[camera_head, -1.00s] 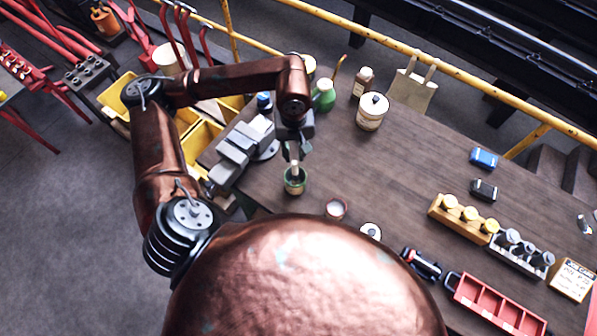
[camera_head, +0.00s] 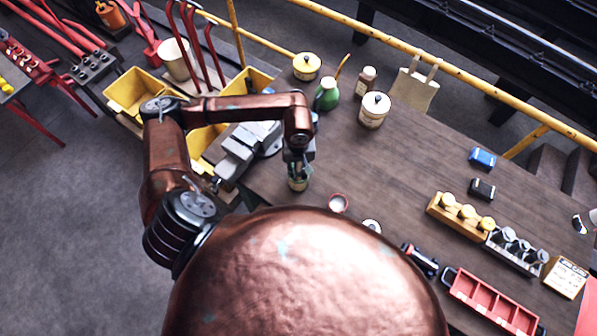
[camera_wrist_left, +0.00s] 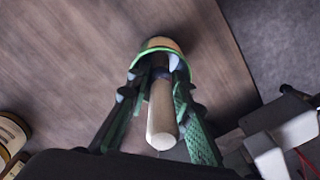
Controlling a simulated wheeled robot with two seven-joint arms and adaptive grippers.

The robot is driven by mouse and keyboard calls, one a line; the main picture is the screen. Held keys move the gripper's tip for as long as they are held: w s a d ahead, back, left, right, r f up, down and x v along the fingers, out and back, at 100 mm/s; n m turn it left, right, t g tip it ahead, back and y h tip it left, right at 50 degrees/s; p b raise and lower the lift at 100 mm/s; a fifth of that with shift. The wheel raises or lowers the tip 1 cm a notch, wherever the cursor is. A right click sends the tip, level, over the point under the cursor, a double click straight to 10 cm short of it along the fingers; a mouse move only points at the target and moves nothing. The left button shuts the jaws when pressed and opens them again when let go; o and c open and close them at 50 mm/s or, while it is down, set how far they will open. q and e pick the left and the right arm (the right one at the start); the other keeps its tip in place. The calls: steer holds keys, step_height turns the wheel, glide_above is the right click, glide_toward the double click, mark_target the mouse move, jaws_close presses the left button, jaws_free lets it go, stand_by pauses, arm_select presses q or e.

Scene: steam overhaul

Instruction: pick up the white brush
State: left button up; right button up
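A brush with a pale, off-white handle (camera_wrist_left: 162,115) stands in a small round pot with a green rim (camera_wrist_left: 160,44). The pot (camera_head: 298,184) is on the workbench's near edge in the head view. My left gripper (camera_head: 299,165) points down right over the pot. In the left wrist view its two fingers (camera_wrist_left: 158,85) stand on either side of the handle, with a narrow gap visible, so it looks open around it. The brush's lower end is hidden in the pot. My right gripper is not in view.
A grey vise (camera_head: 240,150) stands close left of the pot. A small round tin (camera_head: 338,203) lies to its right. The bench middle is clear.

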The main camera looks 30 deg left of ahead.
arm_select(q)
steer(key=shift+c, duration=0.5)
jaws_close()
step_height(320, 180, up, 10)
steer(key=shift+r+b, duration=0.1)
steer(key=shift+b, duration=0.85)
